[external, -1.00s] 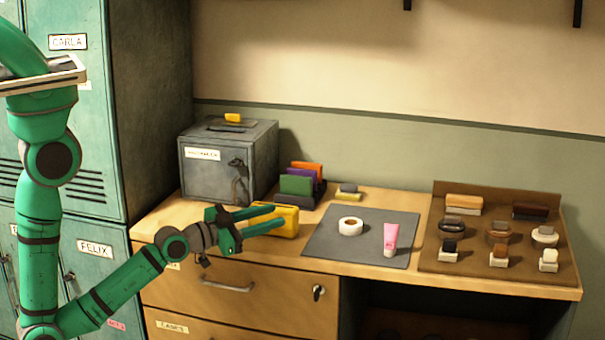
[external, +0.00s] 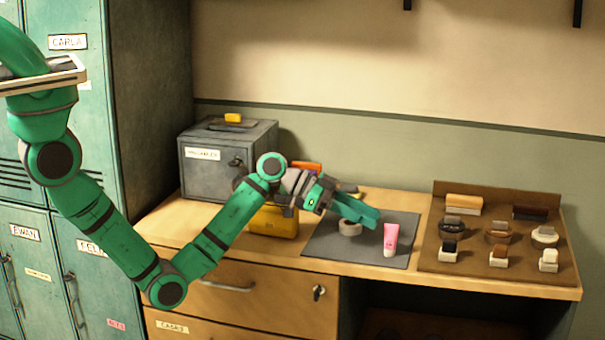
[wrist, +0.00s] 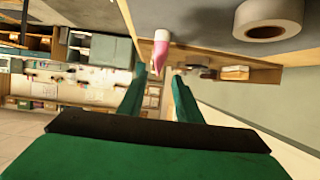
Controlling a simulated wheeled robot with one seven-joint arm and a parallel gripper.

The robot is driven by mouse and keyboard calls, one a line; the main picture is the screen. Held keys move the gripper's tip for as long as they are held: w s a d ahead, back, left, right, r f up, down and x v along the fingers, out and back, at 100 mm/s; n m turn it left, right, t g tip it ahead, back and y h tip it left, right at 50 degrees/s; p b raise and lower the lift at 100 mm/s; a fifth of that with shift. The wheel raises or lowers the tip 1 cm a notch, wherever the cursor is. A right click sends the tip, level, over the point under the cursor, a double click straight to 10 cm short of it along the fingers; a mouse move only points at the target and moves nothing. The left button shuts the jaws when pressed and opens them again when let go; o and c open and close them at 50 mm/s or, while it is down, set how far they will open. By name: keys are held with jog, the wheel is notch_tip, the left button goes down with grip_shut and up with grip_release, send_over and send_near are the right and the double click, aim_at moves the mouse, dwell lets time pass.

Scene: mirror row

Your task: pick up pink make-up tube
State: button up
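The pink make-up tube (external: 390,239) stands upright on its pale cap near the front right of the grey mat (external: 318,250). My gripper (external: 365,213) is above the mat, to the left of the tube, with its green fingers pointing right. In the wrist view my gripper (wrist: 157,98) has its two fingers apart with nothing between them. The tube (wrist: 160,50) shows there ahead of the fingers, roughly in line with the gap. A roll of white tape (external: 349,228) is on the mat, partly behind the fingers; it also shows in the wrist view (wrist: 268,18).
A brown tray (external: 472,270) with several brushes and small blocks stands to the right of the mat. A yellow case (external: 273,222) and a grey lockbox (external: 215,170) are to the left, partly hidden by my arm. The desk's front edge is close to the tube.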

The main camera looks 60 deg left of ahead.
aim_at(391, 240)
jog(key=x, duration=1.1)
jog(key=shift+s+d, duration=0.15)
jog(key=shift+c, duration=0.3)
grip_shut()
